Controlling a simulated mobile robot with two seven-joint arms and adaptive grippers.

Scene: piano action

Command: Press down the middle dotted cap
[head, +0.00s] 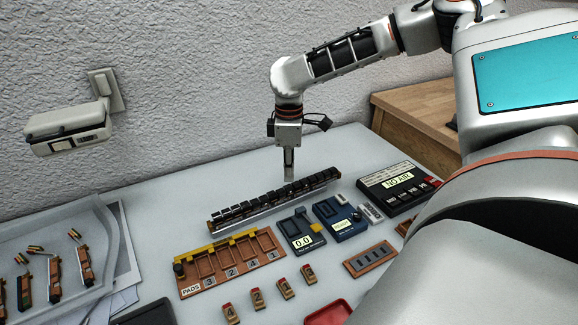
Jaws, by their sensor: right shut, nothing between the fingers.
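A long black bar with a row of small dark caps (240,211) lies on a silvery rail on the pale table. Dots on the caps are too small to make out, so I cannot tell which cap is the middle dotted one. My right gripper (289,176) points straight down with its fingers shut and empty. Its tips are at the far edge of the row, right of its middle; I cannot tell if they touch a cap. My left gripper is not in view.
In front of the row stand a brown rack marked PADS (232,265), a grey meter (302,232), a blue device (340,219) and a black display box (399,186). Several small numbered blocks (256,299) lie nearer. A clear tray (60,240) is at left. The table behind the row is clear.

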